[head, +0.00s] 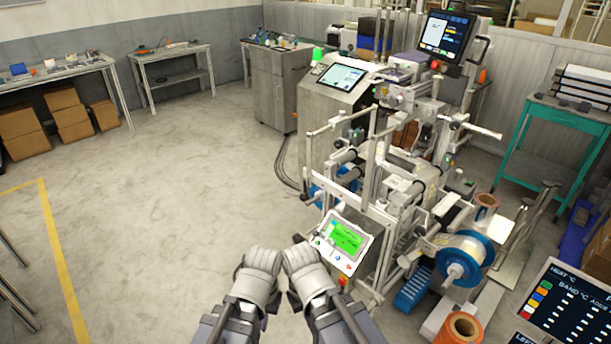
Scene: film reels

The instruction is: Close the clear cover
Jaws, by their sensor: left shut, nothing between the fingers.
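A large packaging machine (400,190) with rollers, posts and a white frame stands right of centre. I cannot clearly make out a clear cover on it, so I cannot tell whether one is open or shut. A small tilted control panel (345,240) with a green screen is on its near side. My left gripper (264,252) is low in the head view, left of this panel, shut and empty. My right gripper (299,243) is close beside it, near the panel's left edge. Its fingers are too small and dark to read.
A film reel with blue flanges (462,258) and an orange roll (460,328) are at the lower right. A dark display (565,305) stands in the right corner. A teal table (560,118) is behind. The floor (170,190) on the left is clear.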

